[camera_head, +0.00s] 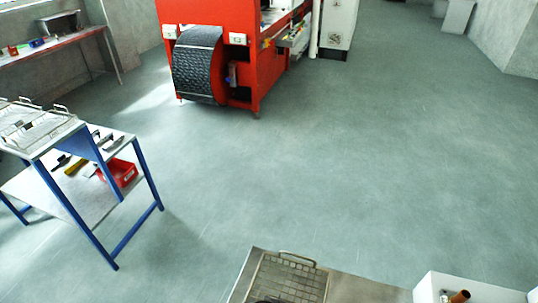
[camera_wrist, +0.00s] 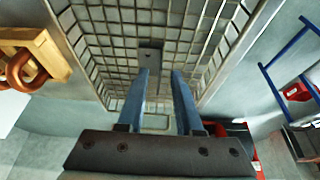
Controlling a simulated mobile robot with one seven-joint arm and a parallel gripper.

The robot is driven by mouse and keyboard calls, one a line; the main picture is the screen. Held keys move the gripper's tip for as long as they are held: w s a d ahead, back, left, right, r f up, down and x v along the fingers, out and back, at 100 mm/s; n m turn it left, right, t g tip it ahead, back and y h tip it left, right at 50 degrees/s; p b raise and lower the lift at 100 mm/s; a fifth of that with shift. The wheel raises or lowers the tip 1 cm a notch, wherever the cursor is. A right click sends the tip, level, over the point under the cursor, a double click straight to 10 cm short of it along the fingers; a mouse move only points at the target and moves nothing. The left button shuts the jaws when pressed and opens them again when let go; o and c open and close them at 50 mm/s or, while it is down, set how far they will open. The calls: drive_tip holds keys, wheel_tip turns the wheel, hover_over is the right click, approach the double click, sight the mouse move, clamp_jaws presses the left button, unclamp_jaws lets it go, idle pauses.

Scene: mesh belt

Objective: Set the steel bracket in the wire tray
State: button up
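The wire tray (camera_head: 292,278) is a mesh basket on a grey bench top at the bottom of the head view. In the wrist view its mesh floor and walls (camera_wrist: 100,42) fill the upper middle. A flat grey piece with a small dark mark, apparently the steel bracket (camera_wrist: 151,56), shows against the mesh floor inside the tray. My gripper (camera_wrist: 160,72) points into the tray with its two blue fingers apart. The left finger overlaps part of the bracket in the picture, and the bracket appears to lie beyond the fingertips, free of them.
A wooden holder (camera_wrist: 30,48) with a copper-coloured ring is left of the tray in the wrist view. A white box (camera_head: 450,287) stands right of the bench in the head view. A blue-framed table (camera_head: 140,175) is at left, a red machine (camera_head: 255,60) behind. Open floor lies between.

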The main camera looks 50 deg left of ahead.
drive_tip(key=v, duration=0.9)
drive_tip(key=w+r+m+t+y, duration=0.2)
drive_tip(key=w+r+t, duration=0.5)
drive_tip(key=w+r, duration=1)
drive_tip(key=w+d+r+m+t, duration=0.1)
drive_tip(key=w+d+r+t, duration=0.15)
drive_tip(key=r, duration=0.55)
drive_tip(key=w+d+r+t, duration=0.1)
drive_tip(key=d+r+t, duration=0.15)
drive_tip(key=r, duration=0.55)
drive_tip(key=s+d+r+m+t+h, duration=0.1)
drive_tip(key=s+d+r+t, duration=0.2)
drive_tip(key=r, duration=0.7)
drive_tip(key=s+d+r+m+t+h, duration=0.1)
drive_tip(key=s+d+r+t+h, duration=0.1)
drive_tip(key=s+d+r+t, duration=0.2)
drive_tip(key=s+d+r+m+t+h, duration=0.1)
drive_tip(key=s+d+r+t, duration=0.2)
drive_tip(key=d+r, duration=0.6)
wheel_tip(320, 180, up, 8)
drive_tip(key=shift+s+r+t+h, duration=0.25)
drive_tip(key=shift+t+h, duration=0.15)
drive_tip(key=shift+t, duration=0.3)
drive_tip(key=shift+f, duration=0.2)
